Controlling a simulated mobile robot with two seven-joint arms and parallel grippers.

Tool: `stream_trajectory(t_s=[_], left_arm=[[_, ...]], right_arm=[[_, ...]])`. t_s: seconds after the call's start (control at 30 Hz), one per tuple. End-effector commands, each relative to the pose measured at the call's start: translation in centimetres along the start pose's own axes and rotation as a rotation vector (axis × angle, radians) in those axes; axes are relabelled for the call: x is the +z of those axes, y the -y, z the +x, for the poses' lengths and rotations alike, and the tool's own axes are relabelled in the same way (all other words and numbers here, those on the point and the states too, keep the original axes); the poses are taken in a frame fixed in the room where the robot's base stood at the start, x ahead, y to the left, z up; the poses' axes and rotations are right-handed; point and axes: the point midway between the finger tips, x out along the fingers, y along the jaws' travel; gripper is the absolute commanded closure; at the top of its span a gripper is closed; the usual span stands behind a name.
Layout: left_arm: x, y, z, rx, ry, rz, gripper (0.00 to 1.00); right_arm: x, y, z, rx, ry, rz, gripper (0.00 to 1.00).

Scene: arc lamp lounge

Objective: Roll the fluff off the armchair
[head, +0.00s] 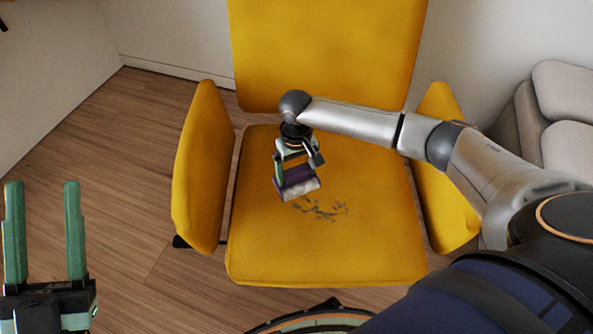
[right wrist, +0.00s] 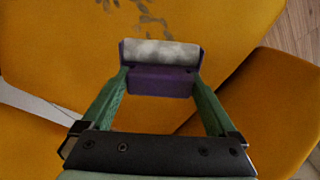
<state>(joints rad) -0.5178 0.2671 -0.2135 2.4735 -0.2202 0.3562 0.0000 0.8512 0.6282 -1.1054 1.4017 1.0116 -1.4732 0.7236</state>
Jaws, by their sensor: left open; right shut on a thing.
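The armchair (head: 260,235) is mustard yellow, with a backrest, two armrests and a flat seat. A patch of dark grey fluff (head: 320,210) lies on the seat, a little right of its middle. It also shows at the top of the right wrist view (right wrist: 150,18). My right gripper (head: 292,174) is shut on the purple handle part of a lint roller (right wrist: 160,82). The roller's pale grey-white cylinder (head: 298,189) is beside the fluff, to its upper left; I cannot tell whether it touches the seat. My left gripper (head: 42,235) is open and empty at the lower left.
The right armrest (head: 447,190) lies under my right arm, and the left armrest (head: 203,165) is clear. A grey sofa (head: 560,110) stands at the right. Wooden floor (head: 120,150) is free to the left.

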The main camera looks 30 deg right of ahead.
Motion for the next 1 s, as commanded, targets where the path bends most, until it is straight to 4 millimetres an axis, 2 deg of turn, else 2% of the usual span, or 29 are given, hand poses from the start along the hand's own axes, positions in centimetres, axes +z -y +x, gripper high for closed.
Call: stream_trajectory(t_s=[0.23,0.3,0.5,1.0], left_arm=[[-2.9,-0.3,-0.3,0.013,-0.138,0.031,0.50],[-2.0,-0.7,-1.0,0.015,-0.134,0.018,0.50],[-0.9,-1.2,-1.8,0.018,-0.129,-0.008,0.50],[-0.6,-1.4,-1.9,0.018,-0.125,-0.020,0.50]], right_arm=[[0.0,0.0,0.9,0.000,0.000,0.000,0.59],[0.0,0.0,1.8,0.001,0.000,-0.001,0.59],[0.0,0.0,2.6,0.001,-0.001,-0.002,0.59],[0.0,0.0,2.6,0.000,-0.001,-0.001,0.59]])
